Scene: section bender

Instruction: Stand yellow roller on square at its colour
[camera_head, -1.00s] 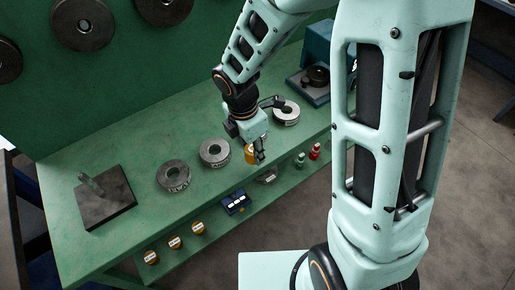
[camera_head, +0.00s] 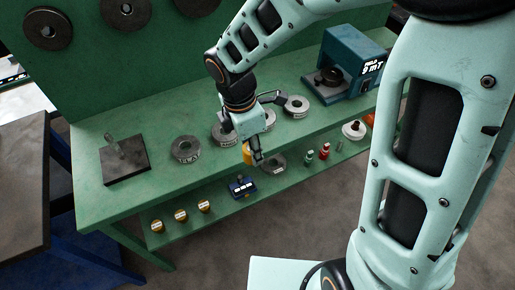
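A yellow roller (camera_head: 246,153) shows at the front edge of the green bench top, partly hidden by my gripper. My gripper (camera_head: 258,160) points down right beside it, with its fingers overlapping the roller's right side in this view. I cannot tell whether the fingers are around the roller or only in front of it, nor how far they are apart. A dark square plate (camera_head: 124,171) with a small upright metal piece (camera_head: 114,147) lies at the left end of the bench top. No colour marks can be made out on it.
Grey rings (camera_head: 186,148) (camera_head: 296,106) stand on the bench top between the plate and a blue machine (camera_head: 351,62) at right. The lower shelf holds several yellow-topped pieces (camera_head: 181,215), a blue box (camera_head: 241,187), and green and red bottles (camera_head: 324,151). Bench top near the plate is free.

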